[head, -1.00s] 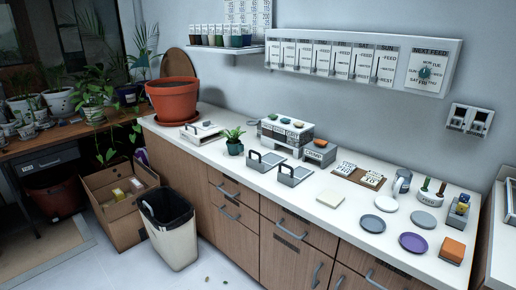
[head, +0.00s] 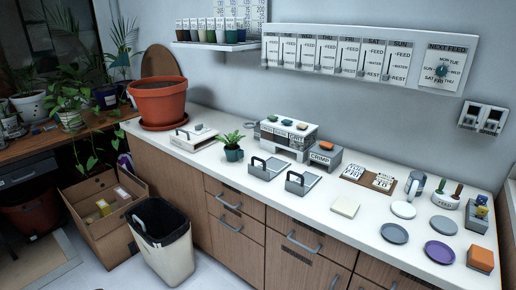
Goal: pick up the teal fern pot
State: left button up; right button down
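The teal fern pot (head: 233,154) stands upright on the white countertop, with a small green fern (head: 231,138) growing from it. It is left of two grey plates with black handles and in front of the labelled block of small drawers. Nothing covers it. Neither of my grippers shows in the head view.
A large terracotta pot (head: 158,101) stands at the counter's left end, beside a white handled board (head: 194,137). A grey handled plate (head: 267,167) and the drawer block (head: 289,137) are close to the fern pot. A bin (head: 164,243) and a cardboard box (head: 106,210) stand on the floor.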

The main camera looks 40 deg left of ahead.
aim_at(233, 153)
jog(key=j+z, duration=0.1)
jog(key=j, duration=0.4)
jog(key=j+z, duration=0.1)
jog(key=j, duration=0.4)
jog(key=k+j+z, duration=0.1)
jog(key=j, duration=0.35)
jog(key=j+z, duration=0.1)
jog(key=j, duration=0.4)
jog(key=k+j+z, duration=0.1)
jog(key=j, duration=0.35)
jog(key=k+j+z, duration=0.15)
jog(key=j, duration=0.35)
